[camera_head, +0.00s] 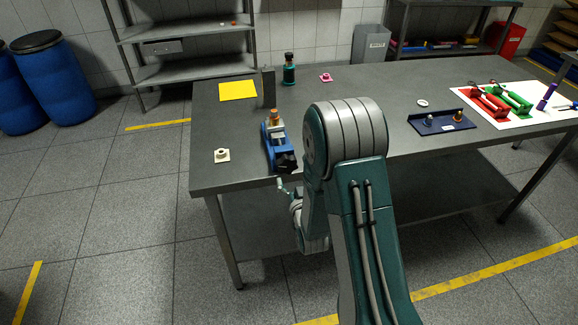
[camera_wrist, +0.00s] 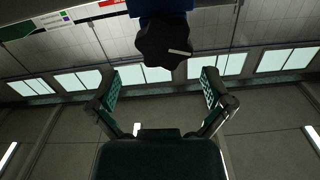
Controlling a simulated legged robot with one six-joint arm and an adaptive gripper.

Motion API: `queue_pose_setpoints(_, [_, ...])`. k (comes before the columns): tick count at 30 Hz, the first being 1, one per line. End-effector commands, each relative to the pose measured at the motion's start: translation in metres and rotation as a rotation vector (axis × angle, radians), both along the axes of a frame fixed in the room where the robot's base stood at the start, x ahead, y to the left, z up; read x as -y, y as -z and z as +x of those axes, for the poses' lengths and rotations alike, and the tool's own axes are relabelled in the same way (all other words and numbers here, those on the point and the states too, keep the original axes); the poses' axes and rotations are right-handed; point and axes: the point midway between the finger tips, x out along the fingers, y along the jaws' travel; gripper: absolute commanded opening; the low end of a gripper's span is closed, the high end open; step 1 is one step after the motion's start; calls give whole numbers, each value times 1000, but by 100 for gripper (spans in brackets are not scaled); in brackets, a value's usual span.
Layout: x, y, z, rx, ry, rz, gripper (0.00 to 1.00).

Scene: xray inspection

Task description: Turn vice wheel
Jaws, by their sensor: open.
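The blue vice (camera_head: 275,146) stands at the table's front edge in the head view, with a brass-coloured part held at its top. Its dark wheel (camera_head: 286,162) faces the front edge. In the wrist view the black lobed wheel (camera_wrist: 164,44) has a light bar-shaped mark, with the blue vice body (camera_wrist: 160,7) above it. My gripper (camera_wrist: 160,84) is open and empty in the wrist view. Its two fingers are spread to either side, below the wheel and apart from it. In the head view my arm hides most of the gripper.
The grey table (camera_head: 237,179) also holds a yellow sheet (camera_head: 238,91), a dark green bottle (camera_head: 289,69), a grey upright block (camera_head: 268,88), a small cream piece (camera_head: 222,156) and a dark blue tray (camera_head: 442,123). Blue barrels (camera_head: 52,90) stand at the far left. The floor before the table is clear.

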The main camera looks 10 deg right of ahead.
Motion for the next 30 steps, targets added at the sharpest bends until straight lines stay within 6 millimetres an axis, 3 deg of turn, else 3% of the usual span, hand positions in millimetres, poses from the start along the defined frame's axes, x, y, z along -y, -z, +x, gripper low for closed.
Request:
queue_pose_setpoints(3, [-1, -1, 24, 3, -2, -1, 100])
queue_pose_setpoints(9, [-1, 0, 52, 1, -1, -1, 100])
queue_pose_setpoints(21, [-1, 0, 62, -1, -1, 0, 100])
queue_pose_setpoints(23, [-1, 0, 62, -1, -1, -1, 78])
queue_pose_setpoints(25, [-1, 0, 62, -1, -1, 0, 46])
queue_pose_setpoints(26, [-1, 0, 62, -1, -1, 0, 39])
queue_pose_setpoints(30, [-1, 0, 62, 0, -1, 0, 39])
